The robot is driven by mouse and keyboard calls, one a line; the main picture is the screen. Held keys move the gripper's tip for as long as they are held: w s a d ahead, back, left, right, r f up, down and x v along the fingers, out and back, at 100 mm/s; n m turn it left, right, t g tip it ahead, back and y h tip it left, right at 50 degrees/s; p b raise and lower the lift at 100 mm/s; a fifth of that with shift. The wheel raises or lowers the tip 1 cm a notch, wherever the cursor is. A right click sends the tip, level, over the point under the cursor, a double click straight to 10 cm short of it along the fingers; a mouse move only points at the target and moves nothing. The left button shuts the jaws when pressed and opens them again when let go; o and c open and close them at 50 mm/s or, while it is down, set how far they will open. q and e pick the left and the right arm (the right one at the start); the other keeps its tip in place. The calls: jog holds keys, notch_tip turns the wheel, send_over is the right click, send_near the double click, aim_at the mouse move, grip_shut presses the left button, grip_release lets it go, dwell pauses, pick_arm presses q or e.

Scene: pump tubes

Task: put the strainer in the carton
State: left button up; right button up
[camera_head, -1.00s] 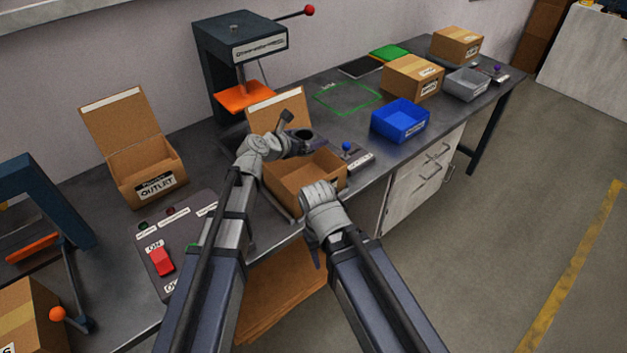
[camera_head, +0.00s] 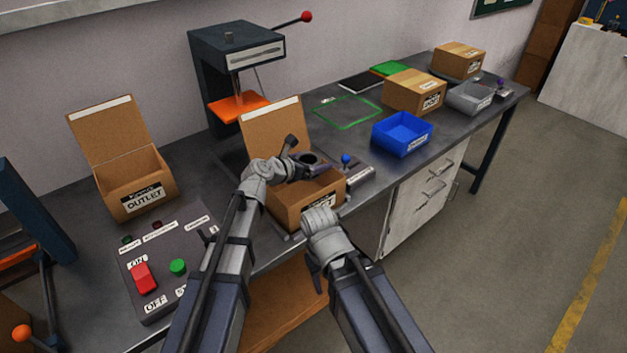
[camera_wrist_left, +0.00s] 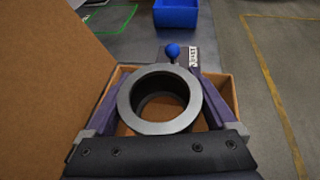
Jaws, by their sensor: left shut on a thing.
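The strainer (camera_head: 311,158) looks like a short dark cylinder with a grey ring rim. My left gripper (camera_head: 304,165) is shut on it and holds it upright over the open carton (camera_head: 290,215). In the left wrist view, the strainer (camera_wrist_left: 124,103) sits between the purple fingers of the left gripper (camera_wrist_left: 160,105), with the carton (camera_wrist_left: 228,95) below and around it. The carton's raised lid (camera_head: 272,132) stands behind, and the gripper hides part of the opening. My right gripper (camera_head: 315,275) hangs low in front of the carton, and its fingers barely show.
An OUTLET box (camera_head: 150,200) and a switch panel (camera_head: 190,262) lie to the left. A press (camera_head: 240,60) stands behind. A blue-knobbed device (camera_head: 355,177) sits right beside the carton. A blue bin (camera_head: 402,140) and closed boxes (camera_head: 413,92) are further right.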

pick_arm(q)
notch_tip(320, 180, down, 4)
jog(key=b, duration=0.3)
jog(key=shift+r, duration=0.2)
jog(key=shift+f+b, duration=0.1)
jog(key=shift+b, duration=0.25)
jog(key=shift+f+b, duration=0.5)
jog(key=o, duration=1.3)
jog(key=shift+c, duration=0.2)
